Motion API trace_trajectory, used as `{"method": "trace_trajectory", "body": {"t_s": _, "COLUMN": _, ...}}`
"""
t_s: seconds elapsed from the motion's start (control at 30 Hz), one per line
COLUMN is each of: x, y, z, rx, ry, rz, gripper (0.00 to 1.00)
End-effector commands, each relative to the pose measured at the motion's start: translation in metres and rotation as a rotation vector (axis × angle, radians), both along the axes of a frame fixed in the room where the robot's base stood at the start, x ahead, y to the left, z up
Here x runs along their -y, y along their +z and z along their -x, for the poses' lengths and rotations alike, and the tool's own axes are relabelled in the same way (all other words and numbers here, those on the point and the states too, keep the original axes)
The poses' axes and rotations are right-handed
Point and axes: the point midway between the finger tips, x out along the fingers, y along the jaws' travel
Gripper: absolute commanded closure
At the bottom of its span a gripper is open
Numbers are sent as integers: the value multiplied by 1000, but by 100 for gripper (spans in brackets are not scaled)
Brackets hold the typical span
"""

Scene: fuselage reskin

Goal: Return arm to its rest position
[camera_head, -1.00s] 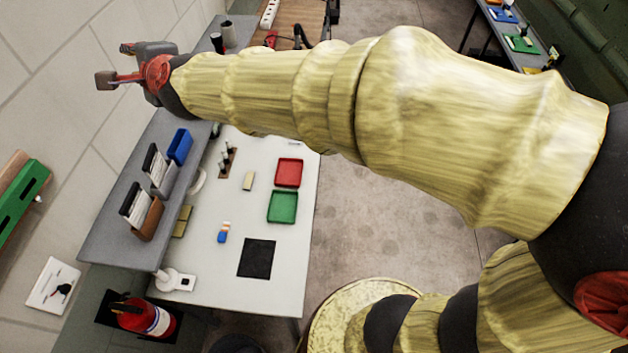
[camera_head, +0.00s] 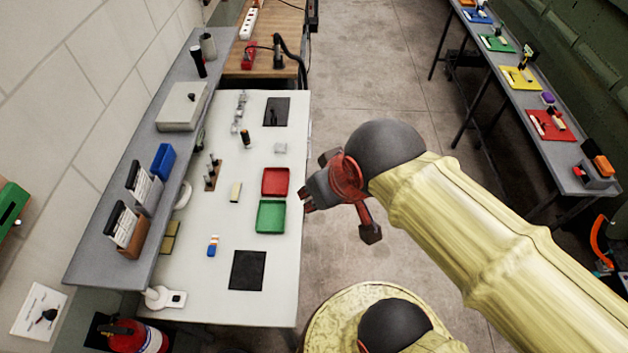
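My gripper (camera_head: 338,218) is at the end of my yellow-covered arm, right of the white workbench (camera_head: 200,290) and above the open floor. Its dark fingers are spread apart, one toward the bench and one pointing down, with nothing seen between them. My arm comes in from the lower right and crosses the right half of the view.
The bench carries a red tray (camera_head: 275,182), a green tray (camera_head: 271,216), dark mats (camera_head: 248,270) and small parts. A grey shelf (camera_head: 110,270) runs along the wall. A second table (camera_head: 500,85) with coloured mats stands at right. The floor (camera_head: 375,70) between is clear.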

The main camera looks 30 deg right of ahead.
Motion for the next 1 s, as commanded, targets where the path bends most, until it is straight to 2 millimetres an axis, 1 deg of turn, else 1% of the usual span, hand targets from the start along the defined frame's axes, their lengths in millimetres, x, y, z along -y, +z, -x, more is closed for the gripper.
{"method": "trace_trajectory", "body": {"t_s": 0.13, "x": 0, "y": -8, "z": 0, "rx": 1, "ry": 0, "rz": -1, "gripper": 73}}
{"method": "trace_trajectory", "body": {"t_s": 0.27, "x": 0, "y": -29, "z": 0, "rx": 1, "ry": 0, "rz": -1, "gripper": 73}}
{"method": "trace_trajectory", "body": {"t_s": 0.37, "x": -1, "y": -52, "z": 0, "rx": 1, "ry": -1, "rz": -3, "gripper": 73}}
{"method": "trace_trajectory", "body": {"t_s": 0.6, "x": -1, "y": -116, "z": 0, "rx": 1, "ry": -1, "rz": -3, "gripper": 73}}
{"method": "trace_trajectory", "body": {"t_s": 1.0, "x": -1, "y": -220, "z": -1, "rx": 2, "ry": -1, "rz": -3, "gripper": 73}}
